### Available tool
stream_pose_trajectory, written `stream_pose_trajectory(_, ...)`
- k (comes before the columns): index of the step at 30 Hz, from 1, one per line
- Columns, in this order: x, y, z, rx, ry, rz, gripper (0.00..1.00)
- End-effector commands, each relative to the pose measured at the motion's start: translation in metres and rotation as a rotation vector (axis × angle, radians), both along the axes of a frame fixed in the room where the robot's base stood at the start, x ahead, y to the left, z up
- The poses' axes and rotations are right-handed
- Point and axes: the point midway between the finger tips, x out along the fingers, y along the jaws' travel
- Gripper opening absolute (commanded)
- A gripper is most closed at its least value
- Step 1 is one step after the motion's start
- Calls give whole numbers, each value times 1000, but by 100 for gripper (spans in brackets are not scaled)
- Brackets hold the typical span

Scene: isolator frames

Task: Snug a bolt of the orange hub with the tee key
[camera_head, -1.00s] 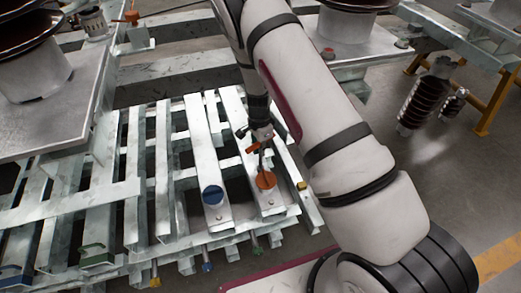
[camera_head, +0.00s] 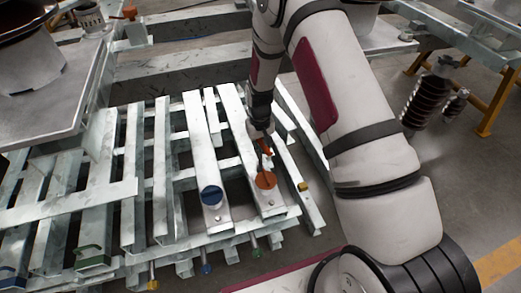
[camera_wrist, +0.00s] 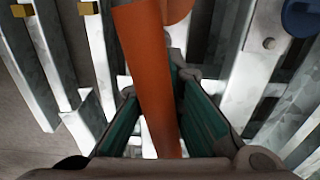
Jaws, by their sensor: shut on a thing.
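The orange hub (camera_head: 265,180) is a round orange disc on the near end of a grey metal beam. Part of it shows at the top of the wrist view (camera_wrist: 178,10). The blue hub (camera_head: 211,196) sits on the beam to its left. My gripper (camera_head: 263,137) is above the orange hub, its fingers small in the head view. In the wrist view my gripper (camera_wrist: 158,88) is shut on the orange bar of the tee key (camera_wrist: 145,65), between green-lined fingers. The key's lower end is hidden there. I cannot tell whether it touches a bolt.
Stacked grey beams with open gaps surround the hubs. A yellow piece (camera_head: 303,186) lies right of the orange hub, and a green handle (camera_head: 92,257) is at the lower left. A ribbed dark insulator (camera_head: 428,98) stands on the floor at right.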

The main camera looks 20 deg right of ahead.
Motion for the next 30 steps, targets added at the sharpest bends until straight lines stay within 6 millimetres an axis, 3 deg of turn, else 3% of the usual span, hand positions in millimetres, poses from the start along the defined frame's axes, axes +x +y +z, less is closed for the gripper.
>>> stream_pose_trajectory(4,0,0,0,1,0,243,0)
stream_pose_trajectory(9,0,0,1,-1,2,318,0)
stream_pose_trajectory(19,-7,-2,17,-11,29,60,0)
stream_pose_trajectory(30,-1,0,38,-2,1,-193,0)
